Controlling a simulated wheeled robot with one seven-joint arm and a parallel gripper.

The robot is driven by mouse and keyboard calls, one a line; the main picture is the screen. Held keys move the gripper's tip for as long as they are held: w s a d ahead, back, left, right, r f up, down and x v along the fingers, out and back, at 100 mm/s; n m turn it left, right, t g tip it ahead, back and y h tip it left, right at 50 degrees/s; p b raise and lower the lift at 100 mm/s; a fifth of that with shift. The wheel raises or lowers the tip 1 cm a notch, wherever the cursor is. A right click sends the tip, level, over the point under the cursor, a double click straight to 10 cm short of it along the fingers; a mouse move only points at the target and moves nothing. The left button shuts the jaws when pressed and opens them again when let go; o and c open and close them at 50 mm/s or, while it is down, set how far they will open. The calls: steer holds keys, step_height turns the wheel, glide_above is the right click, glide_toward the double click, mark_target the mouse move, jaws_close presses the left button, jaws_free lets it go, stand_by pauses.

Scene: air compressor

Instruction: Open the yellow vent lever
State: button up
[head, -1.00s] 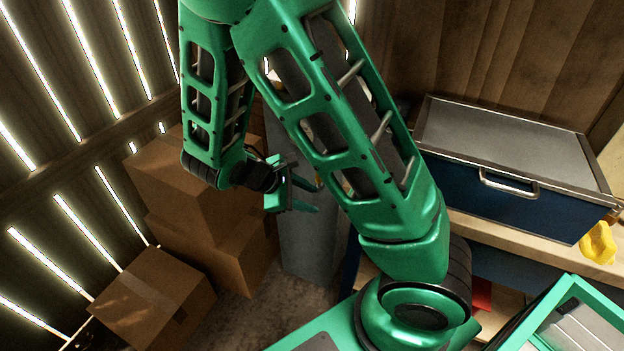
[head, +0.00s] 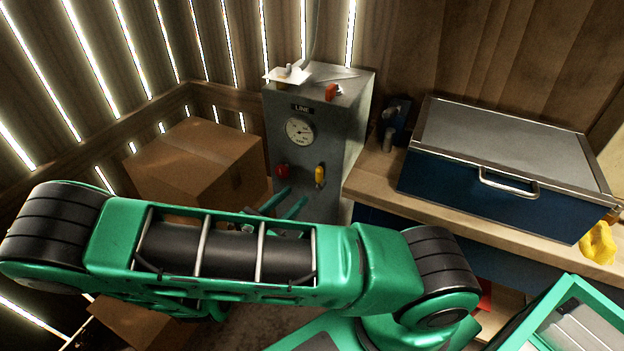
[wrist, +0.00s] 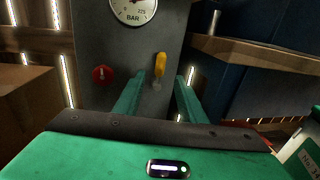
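The yellow vent lever (head: 320,175) is on the front of the grey compressor cabinet (head: 345,130), below and right of the gauge, and hangs roughly upright. It also shows in the wrist view (wrist: 160,63), just above the space between my fingertips. My gripper (head: 290,200) is open and empty, its two green fingers pointing toward the cabinet front, below and left of the lever in the head view. In the wrist view my gripper (wrist: 163,82) has its fingers spread to either side below the lever. I cannot tell the exact gap to the lever.
A red knob (head: 282,171) sits left of the lever. The round gauge (head: 299,131) is above, and a red switch (head: 331,91) is on top. Cardboard boxes (head: 195,160) stand left. A workbench (head: 375,180) with a blue chest (head: 480,200) stands right.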

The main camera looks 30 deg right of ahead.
mark_target(317, 176)
steer(key=x, duration=1)
steer(key=shift+d, duration=0.3)
